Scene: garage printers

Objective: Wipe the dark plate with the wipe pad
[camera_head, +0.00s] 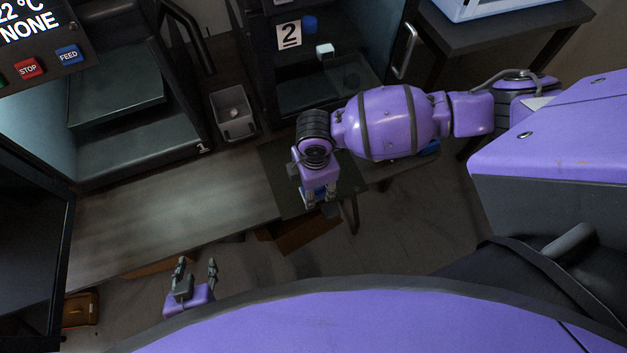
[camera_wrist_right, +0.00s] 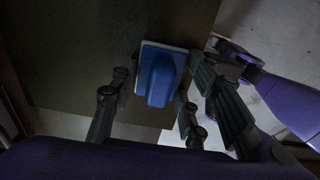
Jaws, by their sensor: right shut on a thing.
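The dark plate (camera_head: 274,172) lies on the bench near its right end, partly covered by my right arm. It fills much of the right wrist view (camera_wrist_right: 75,65). My right gripper (camera_head: 318,204) points down over the plate's front part. It is shut on the wipe pad (camera_wrist_right: 160,78), which has a blue grip and a pale blue rim. The pad sits between the fingers and against the plate in the picture; I cannot tell whether it touches. In the head view the pad is mostly hidden by the hand. My left gripper (camera_head: 196,272) is open and empty in front of the bench.
Printer 1 (camera_head: 125,140) stands at the back left and printer 2 (camera_head: 330,95) behind the plate, with a white cube (camera_head: 324,50) and a blue piece (camera_head: 310,24) inside. A grey bin (camera_head: 233,112) stands between them. The bench (camera_head: 170,215) left of the plate is clear.

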